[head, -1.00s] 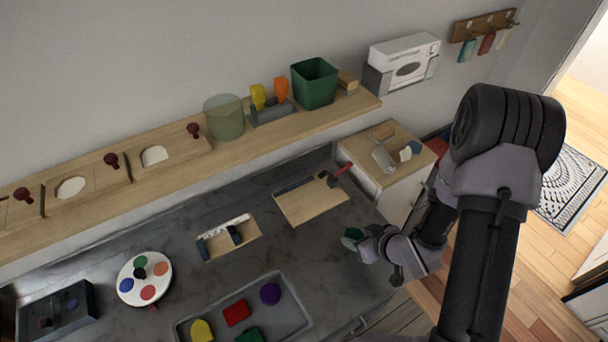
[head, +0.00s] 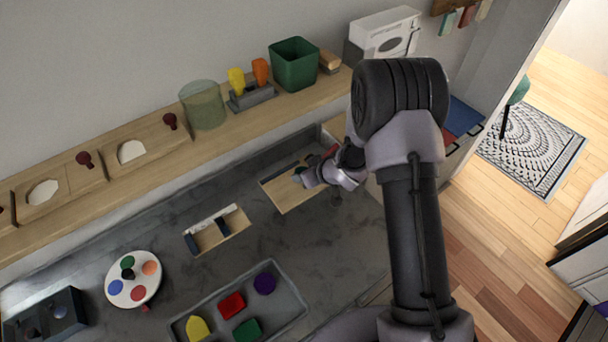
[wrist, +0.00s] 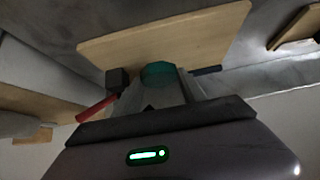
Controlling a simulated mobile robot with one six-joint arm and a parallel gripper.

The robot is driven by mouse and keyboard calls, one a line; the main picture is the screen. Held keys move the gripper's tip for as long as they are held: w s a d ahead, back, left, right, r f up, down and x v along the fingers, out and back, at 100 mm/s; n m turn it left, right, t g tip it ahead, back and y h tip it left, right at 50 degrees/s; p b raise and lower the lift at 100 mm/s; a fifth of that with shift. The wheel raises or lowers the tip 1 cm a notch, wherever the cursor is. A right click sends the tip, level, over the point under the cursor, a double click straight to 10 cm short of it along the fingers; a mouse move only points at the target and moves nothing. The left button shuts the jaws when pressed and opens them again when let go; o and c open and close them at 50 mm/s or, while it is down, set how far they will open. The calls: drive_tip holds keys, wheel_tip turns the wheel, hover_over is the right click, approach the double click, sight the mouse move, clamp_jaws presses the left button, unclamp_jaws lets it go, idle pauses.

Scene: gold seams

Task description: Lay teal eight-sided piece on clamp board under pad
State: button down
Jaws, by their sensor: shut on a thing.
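My gripper (head: 301,173) is over the wooden clamp board (head: 280,198) in the head view and hides part of it. In the wrist view my gripper (wrist: 158,88) is shut on the teal eight-sided piece (wrist: 160,72), which shows at the fingertips with the clamp board (wrist: 205,38) behind it. I cannot tell whether the piece touches the board. The clamp's red handle (wrist: 97,110) and a dark block (wrist: 117,77), perhaps the pad, are left of the fingers. The red handle also shows in the head view (head: 330,151), close to my wrist.
A smaller board with dark blocks (head: 213,233) lies left of the clamp board. A grey tray of coloured pieces (head: 285,311) and a round palette (head: 134,279) stand nearer the front. A wooden shelf (head: 225,127) runs along the wall behind. Grey counter is bare between them.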

drive_tip(key=shift+b+x, duration=0.35)
drive_tip(key=shift+x, duration=0.45)
drive_tip(key=shift+s+d+f, duration=0.1)
drive_tip(key=shift+f, duration=0.05)
drive_tip(key=shift+f, duration=0.25)
drive_tip(key=c, duration=0.7)
unclamp_jaws()
drive_tip(key=shift+o, duration=0.2)
drive_tip(key=shift+r, duration=0.1)
